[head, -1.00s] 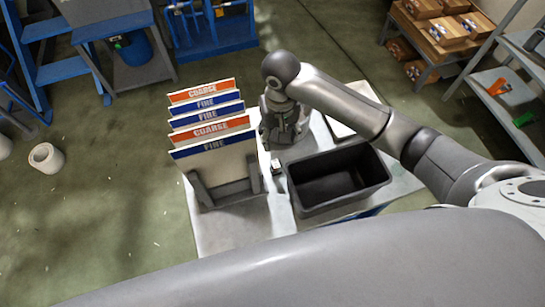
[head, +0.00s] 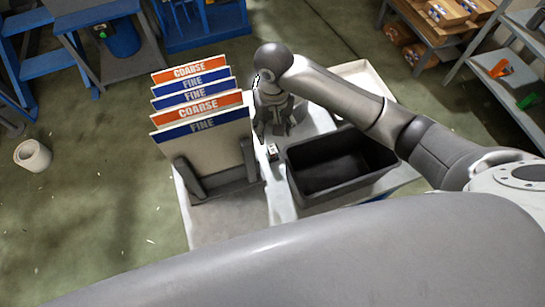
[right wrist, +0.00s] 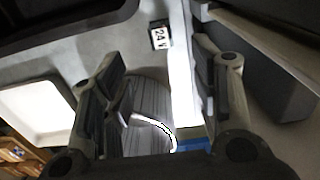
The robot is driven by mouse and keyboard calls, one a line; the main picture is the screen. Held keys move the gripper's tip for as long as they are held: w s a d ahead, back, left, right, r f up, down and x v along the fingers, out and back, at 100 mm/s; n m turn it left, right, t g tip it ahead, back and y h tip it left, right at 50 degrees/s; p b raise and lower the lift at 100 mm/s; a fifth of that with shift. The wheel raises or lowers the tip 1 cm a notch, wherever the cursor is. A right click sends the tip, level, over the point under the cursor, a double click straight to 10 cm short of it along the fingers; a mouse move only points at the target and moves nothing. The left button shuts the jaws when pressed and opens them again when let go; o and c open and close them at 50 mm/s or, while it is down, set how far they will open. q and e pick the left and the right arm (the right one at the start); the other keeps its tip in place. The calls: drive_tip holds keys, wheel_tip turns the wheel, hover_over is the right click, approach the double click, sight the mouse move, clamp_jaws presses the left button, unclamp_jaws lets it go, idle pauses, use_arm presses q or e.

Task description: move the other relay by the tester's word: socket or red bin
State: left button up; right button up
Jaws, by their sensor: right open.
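A small white block marked "24 V" (right wrist: 159,38), relay-like, lies on the light bench top in the right wrist view. In the head view it is the small block (head: 272,152) between the board rack and the black bin. My right gripper (right wrist: 158,68) is open and empty, its fingers spread, with the block apart from them. In the head view this gripper (head: 274,125) points down just behind the block. My left gripper is out of view. I cannot make out a socket, tester or red bin.
A black open bin (head: 300,182) stands right of the block. A rack (head: 212,187) holds several COARSE and FINE boards on the left. A pale tray (head: 366,73) lies behind the bin. A ribbed grey round thing (right wrist: 147,118) shows between my fingers.

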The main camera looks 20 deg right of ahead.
sight(273, 149)
wheel_tip(273, 149, down, 2)
drive_tip(key=shift+f+b, duration=0.1)
drive_tip(key=shift+b, duration=0.45)
drive_tip(key=shift+f, duration=0.25)
wheel_tip(273, 149, down, 5)
use_arm(q)
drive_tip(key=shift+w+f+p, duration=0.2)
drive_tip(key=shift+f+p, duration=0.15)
drive_tip(key=shift+p, duration=0.45)
use_arm(e)
drive_tip(key=shift+f, duration=2.7)
drive_tip(key=shift+w, duration=0.1)
drive_tip(key=c, duration=1.2)
